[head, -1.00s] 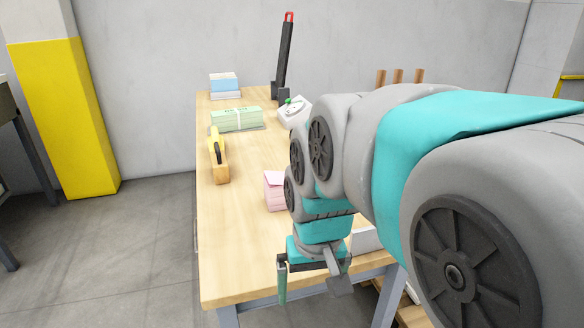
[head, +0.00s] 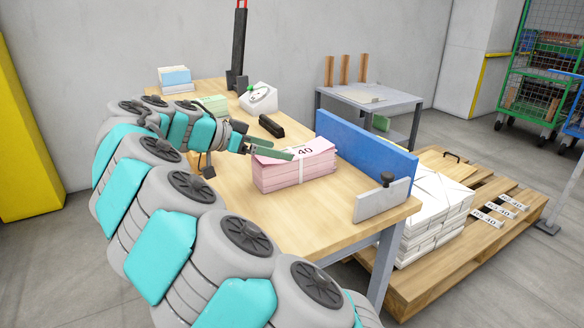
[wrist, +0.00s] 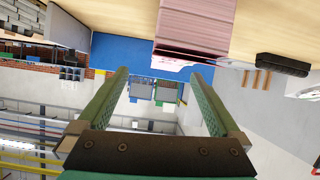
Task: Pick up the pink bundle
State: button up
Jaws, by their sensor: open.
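The pink bundle (head: 295,172) is a stack of pink papers with a white band and a "40" on its top sheet. It lies flat on the wooden table (head: 262,218). In the head view my gripper (head: 279,149) is open with green fingers, at the bundle's upper left side near its top. Whether a finger touches it cannot be told. In the wrist view the pink bundle (wrist: 196,28) shows upside down, beyond the fingertips and right of the gap's middle. The space between my gripper's fingers (wrist: 160,72) is empty there.
A blue panel (head: 362,150) stands along the table's right side, with a grey plate (head: 381,201) at the front right. A black object (head: 271,126) lies behind the bundle. A green bundle (head: 213,104) is farther back. A pallet (head: 440,275) with white stacks is on the floor.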

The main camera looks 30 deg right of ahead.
aim_at(294, 153)
jog(key=shift+w+d+f+m+h, duration=0.1)
jog(key=shift+w+f+m+h, duration=0.15)
jog(key=shift+w, duration=0.2)
jog(key=shift+w+f+m+h, duration=0.1)
jog(key=shift+w+f+m, duration=0.05)
jog(key=shift+w+f, duration=0.2)
jog(key=shift+w+d+f, duration=0.1)
jog(key=shift+d, duration=0.15)
jog(key=x, duration=0.7)
jog(key=shift+w+f, duration=0.1)
jog(key=shift+f, duration=0.2)
jog(key=shift+c, duration=0.2)
grip_shut()
jog(key=shift+r, duration=0.1)
